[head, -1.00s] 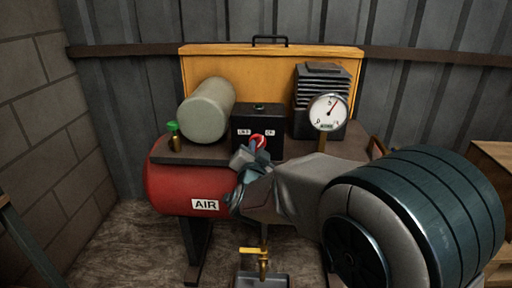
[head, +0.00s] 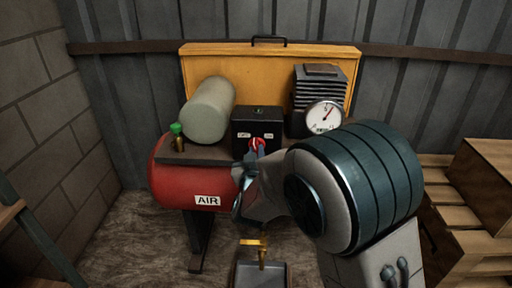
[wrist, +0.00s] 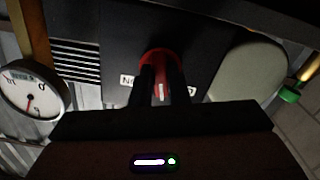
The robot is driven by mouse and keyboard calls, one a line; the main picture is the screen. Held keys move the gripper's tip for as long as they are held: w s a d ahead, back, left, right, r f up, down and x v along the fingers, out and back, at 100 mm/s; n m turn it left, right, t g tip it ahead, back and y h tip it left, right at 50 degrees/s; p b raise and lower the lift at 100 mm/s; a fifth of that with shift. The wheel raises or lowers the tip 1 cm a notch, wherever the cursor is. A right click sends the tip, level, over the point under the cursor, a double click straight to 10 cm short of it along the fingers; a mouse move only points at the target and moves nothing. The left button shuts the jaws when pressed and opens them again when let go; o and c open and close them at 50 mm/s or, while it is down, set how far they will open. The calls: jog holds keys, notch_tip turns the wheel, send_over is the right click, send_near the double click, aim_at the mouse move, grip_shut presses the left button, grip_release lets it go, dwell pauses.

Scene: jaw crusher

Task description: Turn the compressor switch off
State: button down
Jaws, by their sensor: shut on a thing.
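The compressor switch is a red round knob (head: 257,146) on the front of a black box (head: 247,122) on top of the red air tank (head: 176,188). Two small white labels sit left and right above the knob; their text is too small to read surely. My gripper (wrist: 164,92) is shut on the red knob, with one dark finger on each side of it in the wrist view. The knob (wrist: 159,59) shows between and above the fingers, with a white mark on it. In the head view my arm covers the area right of and below the knob.
A pressure gauge (head: 323,117) stands right of the box, near my arm. A grey cylinder (head: 209,110) and a green-topped valve (head: 176,136) are at left. A yellow tap (head: 258,250) hangs over a tray below. Wooden pallets (head: 465,225) are at right.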

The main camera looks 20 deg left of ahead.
jog(key=n+p, duration=0.3)
jog(key=n, duration=0.2)
jog(key=shift+d, duration=0.1)
jog(key=shift+n, duration=0.4)
jog(key=c, duration=1.4)
grip_release()
jog(key=p+v, duration=0.2)
jog(key=v, duration=1.1)
jog(key=shift+s+d, duration=0.15)
jog(key=shift+s, duration=0.2)
jog(key=shift+r, duration=0.1)
